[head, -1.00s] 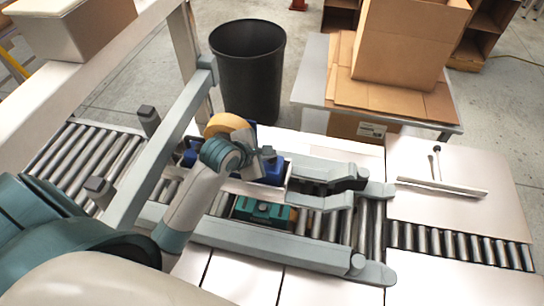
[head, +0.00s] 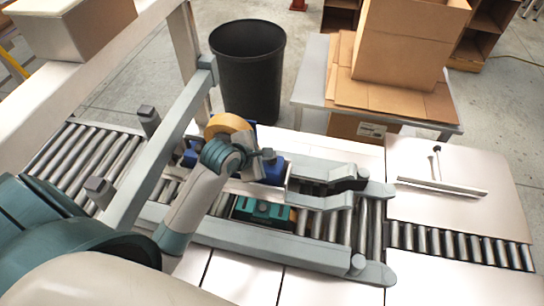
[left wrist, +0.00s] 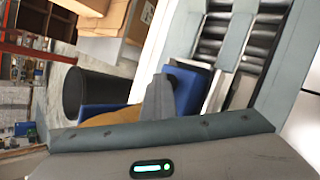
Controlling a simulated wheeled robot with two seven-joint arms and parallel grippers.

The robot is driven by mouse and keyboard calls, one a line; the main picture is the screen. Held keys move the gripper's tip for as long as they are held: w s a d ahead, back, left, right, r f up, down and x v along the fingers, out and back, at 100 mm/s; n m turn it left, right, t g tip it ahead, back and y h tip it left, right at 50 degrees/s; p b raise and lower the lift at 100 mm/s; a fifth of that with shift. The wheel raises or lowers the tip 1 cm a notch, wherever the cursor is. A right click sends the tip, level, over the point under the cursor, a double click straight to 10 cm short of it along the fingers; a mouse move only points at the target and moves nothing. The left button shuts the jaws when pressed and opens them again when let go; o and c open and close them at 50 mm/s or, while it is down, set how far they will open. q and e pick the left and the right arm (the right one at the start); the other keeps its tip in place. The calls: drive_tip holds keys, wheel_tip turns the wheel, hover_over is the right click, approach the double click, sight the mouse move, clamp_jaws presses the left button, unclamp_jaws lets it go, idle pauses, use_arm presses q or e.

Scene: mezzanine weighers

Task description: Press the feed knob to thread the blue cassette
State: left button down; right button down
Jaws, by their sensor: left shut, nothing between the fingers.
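The blue cassette (head: 273,171) stands on the far side of the roller line, partly hidden behind my left arm and gripper. A tan tape roll (head: 226,123) sits at its left end. In the left wrist view the blue cassette (left wrist: 192,88) and the tan roll (left wrist: 112,119) lie just beyond the fingers. My left gripper (head: 256,149) is shut and empty, over the cassette; its closed fingers also show in the left wrist view (left wrist: 160,95). I cannot tell whether it touches anything. I cannot clearly make out the feed knob. My right gripper is not in view.
A teal cassette (head: 262,210) lies on the rollers nearer me. Grey rails and guide arms (head: 320,170) flank the line. A grey post (head: 165,140) rises left of my arm. A black bin (head: 248,75) and a table with cardboard boxes (head: 410,50) stand behind.

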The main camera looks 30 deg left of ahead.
sight(269, 162)
use_arm(q)
drive_tip(key=shift+r, duration=1.2)
drive_tip(key=shift+r, duration=0.1)
wheel_tip(269, 162, up, 5)
drive_tip(key=shift+f, duration=0.1)
idle(0.8)
